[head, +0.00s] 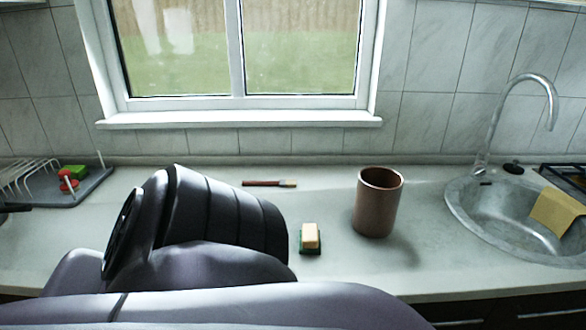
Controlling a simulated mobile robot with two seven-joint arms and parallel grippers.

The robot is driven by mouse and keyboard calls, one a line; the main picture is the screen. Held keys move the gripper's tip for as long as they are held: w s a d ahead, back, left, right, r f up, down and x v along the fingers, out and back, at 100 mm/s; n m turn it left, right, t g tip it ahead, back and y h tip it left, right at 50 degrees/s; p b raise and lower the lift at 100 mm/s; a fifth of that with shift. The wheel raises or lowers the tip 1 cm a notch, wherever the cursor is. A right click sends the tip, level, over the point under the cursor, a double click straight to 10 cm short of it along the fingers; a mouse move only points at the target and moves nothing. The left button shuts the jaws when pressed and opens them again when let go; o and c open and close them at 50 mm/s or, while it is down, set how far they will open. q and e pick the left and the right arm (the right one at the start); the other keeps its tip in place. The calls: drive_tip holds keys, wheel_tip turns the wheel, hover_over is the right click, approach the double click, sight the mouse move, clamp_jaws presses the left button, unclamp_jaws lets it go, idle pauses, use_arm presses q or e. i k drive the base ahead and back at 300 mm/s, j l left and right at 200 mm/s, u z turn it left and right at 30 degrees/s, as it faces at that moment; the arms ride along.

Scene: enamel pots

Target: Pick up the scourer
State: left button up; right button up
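A small block, pale yellow on top with a dark green base, looks like the scourer (310,238). It lies on the pale counter (345,270) near the middle of the head view, just right of my dark arm and left of a brown pot. A narrow strip of counter shows between it and the arm. The arm fills the lower left and centre of the view. Neither of my grippers can be seen, so their fingers and anything in them are hidden.
The brown cylindrical pot (378,205) stands open-topped right of the block. A red-handled brush (268,183) lies behind. A steel sink (480,210) with a tap (520,85) and a yellow cloth (556,212) is at right. A grey drying rack (85,190) is at left.

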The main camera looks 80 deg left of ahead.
sight(309, 242)
drive_tip(key=u, duration=3.15)
drive_tip(key=i+j+z, duration=0.15)
drive_tip(key=j, duration=0.25)
drive_tip(key=i+j+z, duration=0.15)
drive_tip(key=j, duration=0.3)
drive_tip(key=i+j+z, duration=0.2)
drive_tip(key=j, duration=0.25)
drive_tip(key=k+l+u, duration=0.2)
drive_tip(key=k+l, duration=0.1)
drive_tip(key=l, duration=0.1)
